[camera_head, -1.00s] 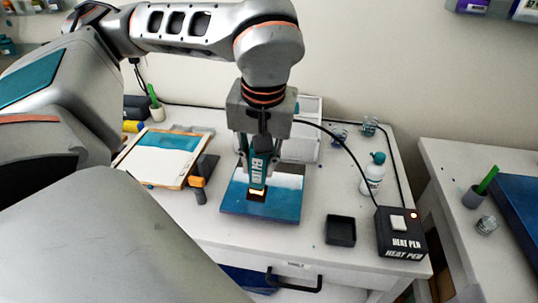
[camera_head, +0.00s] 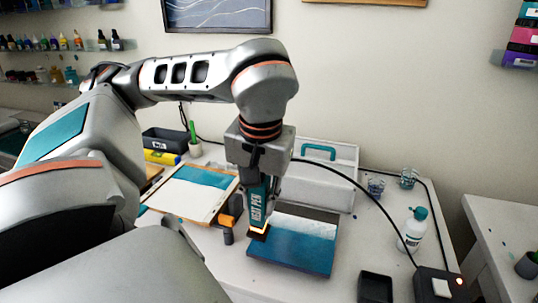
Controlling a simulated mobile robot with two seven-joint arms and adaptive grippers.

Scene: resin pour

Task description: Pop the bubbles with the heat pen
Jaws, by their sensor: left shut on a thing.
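The heat pen (camera_head: 259,203) is a teal, labelled tool held upright, its dark tip with an orange glow at the bottom. My left gripper (camera_head: 258,185) is shut on it. The tip is over the left side of a blue and white resin panel (camera_head: 295,257) on the white table; I cannot tell whether it touches. No bubbles can be made out on the panel at this size. The heat pen's black control box (camera_head: 440,287) is at the lower right, with a red light lit and a cable running to the pen. My right gripper is not in view.
A second teal and white panel (camera_head: 192,199) lies left of the pen. A small orange and grey tool (camera_head: 228,228) stands between the panels. A white case (camera_head: 318,180), glass jars (camera_head: 408,178), a white bottle (camera_head: 413,230) and a black tray (camera_head: 375,287) surround the work panel.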

